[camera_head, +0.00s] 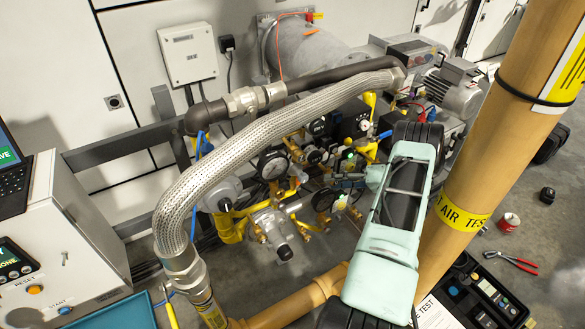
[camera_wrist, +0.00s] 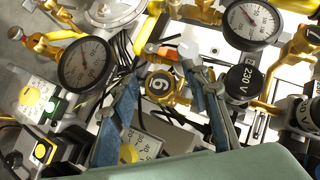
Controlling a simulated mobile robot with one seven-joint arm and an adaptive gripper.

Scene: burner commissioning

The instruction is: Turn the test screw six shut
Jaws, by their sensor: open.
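A round brass fitting with a dark face and a single pale digit (camera_wrist: 159,84) sits near the middle of the wrist view. The digit reads as a 6, or a 9 if turned over. My gripper (camera_wrist: 164,66) is open, with one blue-padded finger to the left of this fitting and one to the right. No contact between fingers and fitting can be made out. In the head view my pale green arm reaches into the pipework from the lower right, and the numbered fitting cannot be picked out there.
A pressure gauge (camera_wrist: 86,64) stands left of the fingers and another (camera_wrist: 250,24) at upper right. A braided hose (camera_head: 240,135) arches over the pipework. A yellow pipe (camera_head: 490,150) rises right of my arm.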

